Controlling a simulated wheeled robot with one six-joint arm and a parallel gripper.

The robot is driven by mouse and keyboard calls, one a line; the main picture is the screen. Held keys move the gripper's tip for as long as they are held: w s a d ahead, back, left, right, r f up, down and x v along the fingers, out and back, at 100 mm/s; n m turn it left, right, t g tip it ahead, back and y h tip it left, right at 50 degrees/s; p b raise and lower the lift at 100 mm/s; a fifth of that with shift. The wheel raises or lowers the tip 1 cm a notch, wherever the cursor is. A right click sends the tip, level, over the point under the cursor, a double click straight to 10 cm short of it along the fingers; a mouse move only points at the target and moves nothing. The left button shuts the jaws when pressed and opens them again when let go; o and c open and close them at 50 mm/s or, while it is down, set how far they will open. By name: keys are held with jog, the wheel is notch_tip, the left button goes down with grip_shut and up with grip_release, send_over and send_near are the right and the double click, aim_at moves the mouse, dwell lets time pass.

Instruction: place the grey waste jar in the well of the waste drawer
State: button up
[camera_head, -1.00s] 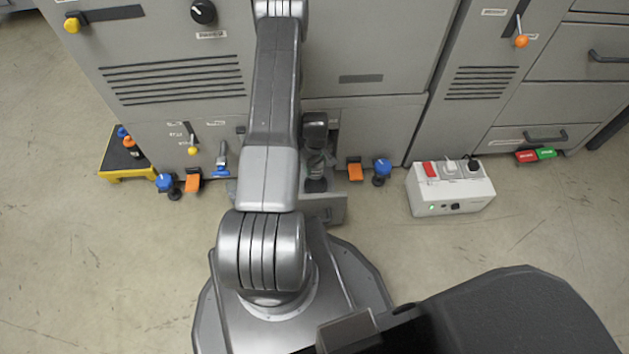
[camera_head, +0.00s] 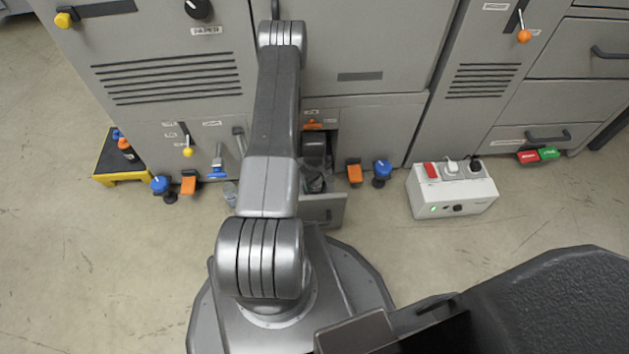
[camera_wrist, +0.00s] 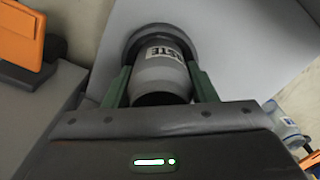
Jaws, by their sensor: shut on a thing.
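The grey waste jar (camera_wrist: 162,75), with a white label reading "WASTE", is between the green fingers of my gripper (camera_wrist: 155,88) in the wrist view. My gripper is shut on it. The far end of the jar meets a dark round ring, the well (camera_wrist: 133,42), in the pale drawer floor; I cannot tell how deep it sits. In the head view the waste drawer (camera_head: 325,210) stands open at the foot of the machine. My gripper (camera_head: 314,184) is inside its outline, and the jar is hidden there.
Orange pedals (camera_head: 354,174) and blue knobs (camera_head: 382,168) flank the drawer. A clear bottle (camera_wrist: 286,125) stands beside it in the wrist view. A white box with switches (camera_head: 452,190) is on the floor to the right. A yellow-edged stand (camera_head: 122,178) is at the left.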

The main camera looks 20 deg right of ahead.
jog(key=o, duration=1)
notch_tip(320, 180, up, 12)
jog(key=p, duration=0.4)
jog(key=shift+r, duration=0.15)
